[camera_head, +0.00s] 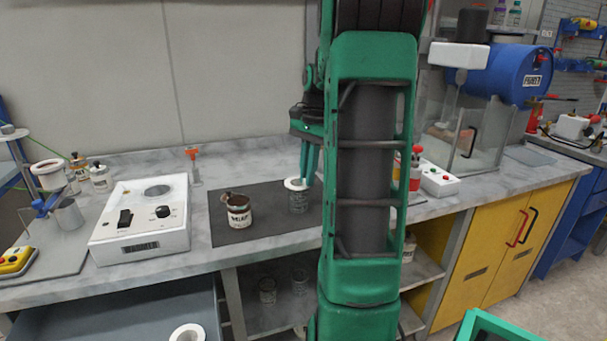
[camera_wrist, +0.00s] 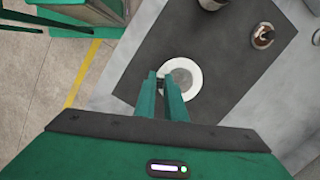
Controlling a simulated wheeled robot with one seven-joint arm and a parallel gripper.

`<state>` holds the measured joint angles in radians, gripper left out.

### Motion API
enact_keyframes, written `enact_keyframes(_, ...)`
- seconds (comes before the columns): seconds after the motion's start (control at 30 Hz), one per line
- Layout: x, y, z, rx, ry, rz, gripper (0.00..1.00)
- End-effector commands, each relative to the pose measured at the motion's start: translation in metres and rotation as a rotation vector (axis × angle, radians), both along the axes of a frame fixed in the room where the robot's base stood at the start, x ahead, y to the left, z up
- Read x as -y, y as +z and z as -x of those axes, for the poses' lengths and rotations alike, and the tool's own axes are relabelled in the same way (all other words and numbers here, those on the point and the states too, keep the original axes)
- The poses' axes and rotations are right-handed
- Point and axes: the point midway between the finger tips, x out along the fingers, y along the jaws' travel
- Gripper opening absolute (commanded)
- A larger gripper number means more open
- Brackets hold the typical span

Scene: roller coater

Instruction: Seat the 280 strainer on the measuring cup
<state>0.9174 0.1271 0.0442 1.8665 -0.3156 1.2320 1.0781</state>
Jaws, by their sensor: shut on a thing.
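My gripper (camera_head: 304,180) points down over the dark mat, partly hidden by my arm in the head view. In the wrist view my gripper (camera_wrist: 161,76) is shut on the white ring-shaped strainer (camera_wrist: 196,81), at the left of its rim. In the head view the strainer (camera_head: 292,184) is at the mouth of the clear measuring cup (camera_head: 298,203), which stands upright on the mat. I cannot tell whether the ring rests on the cup's rim or hovers just above it. No number is readable on the strainer. In the wrist view the ring mostly covers the cup.
A labelled can (camera_head: 238,212) stands on the mat (camera_head: 262,225) left of the cup. A white device (camera_head: 140,220) is farther left. Another white ring (camera_head: 187,333) lies in the open drawer (camera_head: 150,318). A white box with buttons (camera_head: 436,180) stands to the right.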

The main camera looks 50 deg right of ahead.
Motion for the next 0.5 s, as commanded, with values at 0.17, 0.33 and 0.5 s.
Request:
enact_keyframes(0.17,-0.001,-0.008,0.000,-0.004,-0.001,-0.005,0.00)
enact_keyframes(0.33,-0.001,-0.013,0.000,-0.006,-0.001,-0.008,0.00)
enact_keyframes(0.5,-0.002,-0.018,0.001,-0.008,0.000,-0.010,0.00)
